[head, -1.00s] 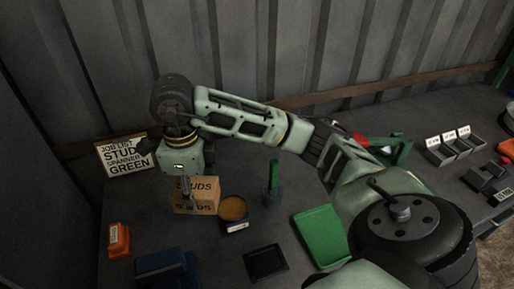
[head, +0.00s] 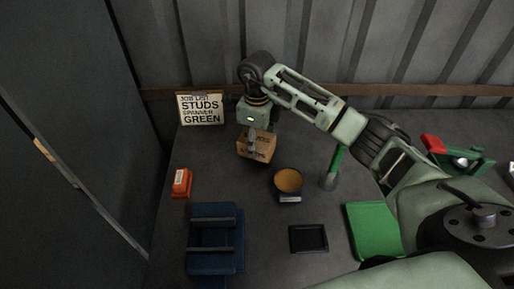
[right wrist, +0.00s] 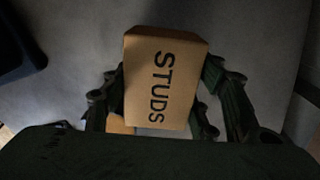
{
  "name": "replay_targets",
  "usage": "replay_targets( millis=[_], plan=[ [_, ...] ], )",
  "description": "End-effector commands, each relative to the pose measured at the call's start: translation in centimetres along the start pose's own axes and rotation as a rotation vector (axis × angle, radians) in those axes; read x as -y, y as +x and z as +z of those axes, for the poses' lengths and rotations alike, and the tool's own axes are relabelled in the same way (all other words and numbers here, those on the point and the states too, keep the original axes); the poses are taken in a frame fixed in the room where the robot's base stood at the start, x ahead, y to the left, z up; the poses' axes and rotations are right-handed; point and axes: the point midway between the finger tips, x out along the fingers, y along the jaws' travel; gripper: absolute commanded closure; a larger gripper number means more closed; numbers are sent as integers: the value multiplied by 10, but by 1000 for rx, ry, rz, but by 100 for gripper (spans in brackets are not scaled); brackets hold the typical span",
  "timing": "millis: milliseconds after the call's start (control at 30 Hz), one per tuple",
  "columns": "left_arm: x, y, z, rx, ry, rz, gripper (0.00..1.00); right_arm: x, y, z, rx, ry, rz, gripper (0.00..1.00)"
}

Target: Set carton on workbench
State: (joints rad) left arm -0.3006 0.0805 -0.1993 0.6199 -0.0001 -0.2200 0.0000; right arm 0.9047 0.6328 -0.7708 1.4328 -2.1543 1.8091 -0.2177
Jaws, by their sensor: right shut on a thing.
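The brown carton (head: 262,148), marked STUDS, is between the fingers of my right gripper (head: 252,143) in the head view. In the right wrist view the carton (right wrist: 165,75) fills the space between the two dark fingers, its lettered face toward the camera. My right gripper (right wrist: 165,100) is shut on it. The carton looks a little tilted in the head view; whether it touches the workbench (head: 150,235) or hangs just above it I cannot tell. My left gripper is not in view.
A job list sign (head: 201,107) stands behind the carton. An orange box (head: 181,184), a blue holder (head: 215,262), a round tan-topped container (head: 288,180), a black tray (head: 308,238), a green post (head: 333,165) and a green tray (head: 374,230) surround it. Bare bench lies left of the carton.

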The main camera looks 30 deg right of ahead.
Motion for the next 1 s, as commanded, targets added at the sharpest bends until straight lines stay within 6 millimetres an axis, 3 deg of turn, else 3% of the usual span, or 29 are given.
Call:
replay_targets(
  millis=[267,633,667,833,1000],
  plan=[
    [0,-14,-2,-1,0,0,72,-1,33,0,-1,0,2,91],
    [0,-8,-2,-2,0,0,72,0,39,0,1,0,-1,91],
    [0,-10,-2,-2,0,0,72,0,39,0,-1,0,0,43],
    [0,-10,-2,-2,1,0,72,-1,38,-1,-1,0,1,28],
    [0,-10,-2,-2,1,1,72,-1,38,-1,-1,0,1,27]
  ],
)
